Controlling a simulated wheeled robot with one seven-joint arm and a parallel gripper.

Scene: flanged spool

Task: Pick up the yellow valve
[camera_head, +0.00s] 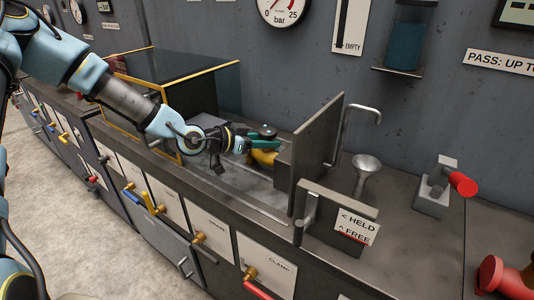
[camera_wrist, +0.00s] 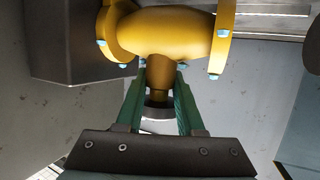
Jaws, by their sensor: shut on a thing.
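The yellow valve (camera_head: 264,157) is at the counter, just left of an upright grey panel. In the wrist view the valve (camera_wrist: 165,38) shows a thick body with flanges and light-blue bolts, and a narrower neck pointing toward me. My gripper (camera_head: 262,146) reaches it from the left. In the wrist view my gripper's green fingers (camera_wrist: 159,98) stand on both sides of the yellow neck and are shut on it. A dark round part shows at the end of the neck between the fingers. Whether the valve is clear of the counter cannot be told.
The upright grey panel (camera_head: 318,157) stands close to the right of the valve. A glass case with a yellow frame (camera_head: 175,85) stands behind and left of my arm.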

